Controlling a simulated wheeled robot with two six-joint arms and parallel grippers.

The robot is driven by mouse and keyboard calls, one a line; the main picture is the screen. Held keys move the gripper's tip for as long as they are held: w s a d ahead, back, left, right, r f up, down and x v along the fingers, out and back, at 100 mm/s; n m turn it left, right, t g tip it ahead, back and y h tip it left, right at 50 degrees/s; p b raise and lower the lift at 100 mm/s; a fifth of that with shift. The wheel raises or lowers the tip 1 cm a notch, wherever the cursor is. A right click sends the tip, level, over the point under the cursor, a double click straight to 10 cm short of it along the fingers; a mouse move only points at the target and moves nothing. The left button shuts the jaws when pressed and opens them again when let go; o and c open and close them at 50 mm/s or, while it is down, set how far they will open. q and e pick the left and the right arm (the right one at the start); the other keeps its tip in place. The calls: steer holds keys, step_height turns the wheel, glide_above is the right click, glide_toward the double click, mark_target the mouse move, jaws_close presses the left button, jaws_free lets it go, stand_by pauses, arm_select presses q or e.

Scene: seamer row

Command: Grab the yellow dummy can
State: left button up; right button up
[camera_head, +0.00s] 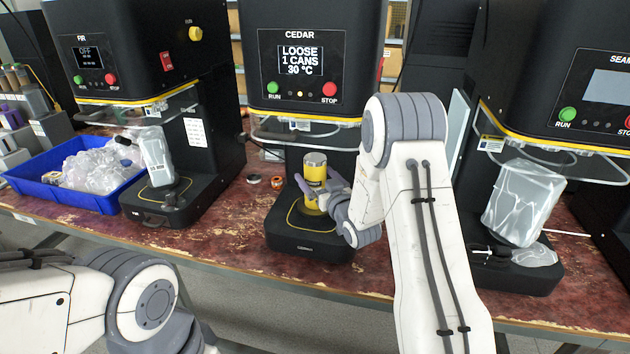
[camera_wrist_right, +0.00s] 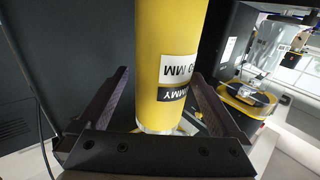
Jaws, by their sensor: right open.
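The yellow dummy can (camera_head: 315,172) with a silver top stands upright on the black base plate (camera_head: 310,240) of the middle seamer, labelled CEDAR. In the right wrist view the yellow can (camera_wrist_right: 165,50) fills the middle and shows a white label and a black label. My right gripper (camera_head: 322,192) reaches it from the right. Its two open fingers (camera_wrist_right: 160,85) lie on either side of the can, and dark gaps show between can and fingers. Part of the can is hidden behind the gripper. Only a part of my left arm shows at lower left; its gripper is out of view.
The CEDAR display reads LOOSE 1 CANS 30 °C. The FIR seamer (camera_head: 130,50) stands left and another seamer (camera_head: 590,90) right, with a plastic-wrapped item (camera_head: 522,200) on its base. A blue bin (camera_head: 75,200) of clear bags is at far left. Small round items (camera_head: 277,183) lie left of the can.

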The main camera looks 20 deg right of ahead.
steer(key=w, duration=0.3)
steer(key=shift+w+a, duration=0.1)
steer(key=shift+a, duration=0.15)
steer(key=c, duration=1.5)
steer(key=shift+c, duration=0.2)
steer(key=shift+r, duration=0.2)
